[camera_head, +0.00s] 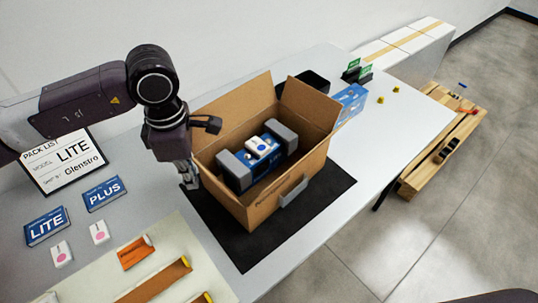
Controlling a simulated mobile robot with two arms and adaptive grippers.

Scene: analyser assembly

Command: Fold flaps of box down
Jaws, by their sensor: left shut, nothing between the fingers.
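An open cardboard box (262,209) stands on a black mat (326,198) on the table. A blue and white device (262,148) sits inside between two grey foam end pieces (235,171). A tall flap (236,112) stands up at the back, and another flap (311,106) stands up on the right. A grey piece (294,191) shows on the outside of the front right wall. My left gripper (189,184) points down just outside the box's left side, shut and empty. Whether it touches the box is unclear. My right gripper is out of view.
A blue carton (350,101) and black bin (314,81) stand behind the box. The table's right end is mostly clear.

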